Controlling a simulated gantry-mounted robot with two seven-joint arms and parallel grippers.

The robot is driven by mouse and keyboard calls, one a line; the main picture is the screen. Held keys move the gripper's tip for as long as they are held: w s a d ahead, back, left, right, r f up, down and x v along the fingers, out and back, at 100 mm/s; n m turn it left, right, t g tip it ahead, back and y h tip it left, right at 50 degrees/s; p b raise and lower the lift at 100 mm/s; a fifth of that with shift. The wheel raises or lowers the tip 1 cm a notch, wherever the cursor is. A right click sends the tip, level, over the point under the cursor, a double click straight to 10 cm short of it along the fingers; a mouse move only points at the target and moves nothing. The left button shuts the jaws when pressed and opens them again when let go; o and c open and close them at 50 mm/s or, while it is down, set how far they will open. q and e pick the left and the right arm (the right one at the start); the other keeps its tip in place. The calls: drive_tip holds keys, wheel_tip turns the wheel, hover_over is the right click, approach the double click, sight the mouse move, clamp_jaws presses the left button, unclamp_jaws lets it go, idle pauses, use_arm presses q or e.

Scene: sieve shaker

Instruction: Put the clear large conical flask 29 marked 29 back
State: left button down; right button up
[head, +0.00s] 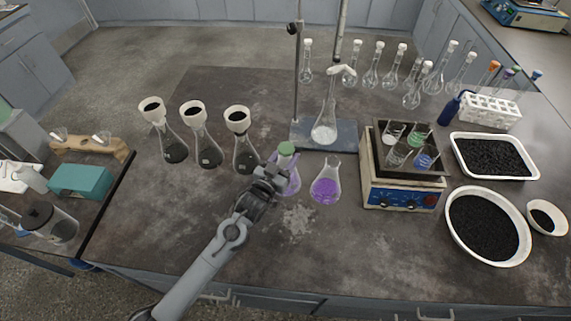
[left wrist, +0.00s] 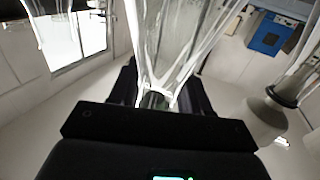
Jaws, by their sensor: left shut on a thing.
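My left gripper (head: 274,174) is shut on the neck of a clear glass vessel (left wrist: 178,45), whose wall fills the upper middle of the left wrist view. In the head view a green-topped glass piece (head: 286,149) shows at the fingertips, with a purple-tinted conical flask (head: 291,184) right at or behind them; I cannot tell whether these are one vessel. No number 29 is readable. A second conical flask with purple liquid (head: 325,186) stands just right of the gripper. My right gripper is not in view.
Several flasks with black-filled funnels (head: 240,147) stand left of the gripper. A retort stand base (head: 345,133) with a clamped flask (head: 325,122) is behind, the shaker (head: 388,190) at right. The front table area (head: 330,255) is clear.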

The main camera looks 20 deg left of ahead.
sight(284, 166)
use_arm(q)
drive_tip(key=shift+f, duration=1.4)
drive_tip(key=shift+f+b, duration=0.2)
drive_tip(key=shift+b, duration=0.1)
drive_tip(key=c, duration=0.5)
unclamp_jaws()
drive_tip(key=shift+r, duration=0.1)
drive_tip(key=shift+s+a, duration=0.1)
drive_tip(key=shift+s, duration=0.45)
drive_tip(key=s+f+g, duration=0.1)
drive_tip(key=s+g, duration=0.1)
drive_tip(key=s, duration=0.4)
drive_tip(key=s+f+g+y+p, duration=0.1)
drive_tip(key=s+f+g, duration=0.1)
drive_tip(key=s, duration=0.5)
drive_tip(key=s+a+f+g, duration=0.1)
drive_tip(key=s+f+g, duration=0.1)
drive_tip(key=s, duration=0.5)
drive_tip(key=shift+s+g, duration=0.25)
drive_tip(key=shift+g, duration=0.15)
drive_tip(key=s+a+g+y, duration=0.1)
drive_tip(key=s+g, duration=0.6)
drive_tip(key=s, duration=0.9)
drive_tip(key=shift+a, duration=0.3)
